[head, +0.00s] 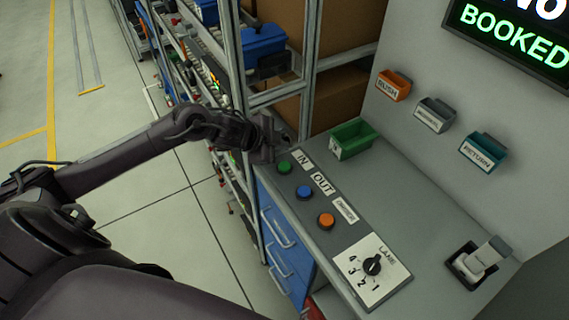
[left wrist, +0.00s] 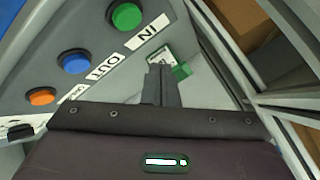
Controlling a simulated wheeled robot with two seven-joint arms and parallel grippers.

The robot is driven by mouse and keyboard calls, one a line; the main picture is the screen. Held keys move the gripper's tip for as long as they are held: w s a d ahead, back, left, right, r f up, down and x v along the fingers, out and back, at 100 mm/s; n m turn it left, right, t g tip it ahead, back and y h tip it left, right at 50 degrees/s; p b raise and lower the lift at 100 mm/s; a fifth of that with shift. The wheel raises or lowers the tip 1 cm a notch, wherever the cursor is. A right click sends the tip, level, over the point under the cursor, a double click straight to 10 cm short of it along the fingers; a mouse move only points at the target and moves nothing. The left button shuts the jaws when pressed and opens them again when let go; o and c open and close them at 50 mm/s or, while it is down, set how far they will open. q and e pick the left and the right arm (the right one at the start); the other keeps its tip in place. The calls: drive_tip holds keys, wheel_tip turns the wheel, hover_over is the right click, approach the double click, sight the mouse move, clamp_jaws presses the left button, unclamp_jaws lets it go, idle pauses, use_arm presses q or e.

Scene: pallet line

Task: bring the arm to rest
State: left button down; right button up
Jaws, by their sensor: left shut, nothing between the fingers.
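My left arm comes in from the left in the head view, and its gripper (head: 268,153) is at the far left corner of the grey console (head: 427,222), close to the green button (head: 284,167). In the left wrist view the gripper (left wrist: 163,72) is shut and empty, its fingers together in front of the console top. The green button (left wrist: 127,16) labelled IN is beside the fingers there, apart from them. The blue button (head: 304,192) labelled OUT and an orange button (head: 326,221) follow in a row. My right gripper is not in view.
A green bin (head: 352,139) stands on the console behind the buttons. A lane dial (head: 373,265) and a scanner in its cradle (head: 480,262) are on the console. A metal rack post (head: 238,80) rises close behind my left gripper. Open floor (head: 110,110) lies to the left.

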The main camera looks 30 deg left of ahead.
use_arm(q)
drive_tip(key=shift+d, duration=0.1)
idle(0.4)
